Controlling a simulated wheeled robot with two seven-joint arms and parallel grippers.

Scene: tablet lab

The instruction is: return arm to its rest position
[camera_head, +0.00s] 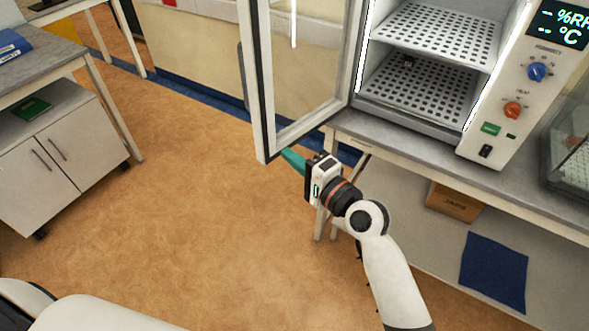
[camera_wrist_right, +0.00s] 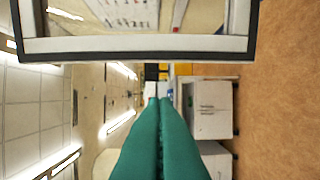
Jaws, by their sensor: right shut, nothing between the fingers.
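My right gripper (camera_head: 291,160) has green fingers and is at the lower edge of the open glass door, with my white right arm reaching in from the bottom right. In the right wrist view the two green fingers (camera_wrist_right: 159,101) lie together, shut with nothing between them. The door frame (camera_wrist_right: 140,47) crosses the top of that view, close to the fingers but apart from them in the picture. My left gripper is not in view; only a white part of my own body shows at the bottom left.
The open glass door (camera_head: 263,100) belongs to a chamber with perforated shelves (camera_head: 420,95) and a control panel (camera_head: 535,85). It stands on a grey bench (camera_head: 400,140). A cardboard box (camera_head: 455,203) is below the bench. A cabinet (camera_head: 50,150) stands at left. The floor between is clear.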

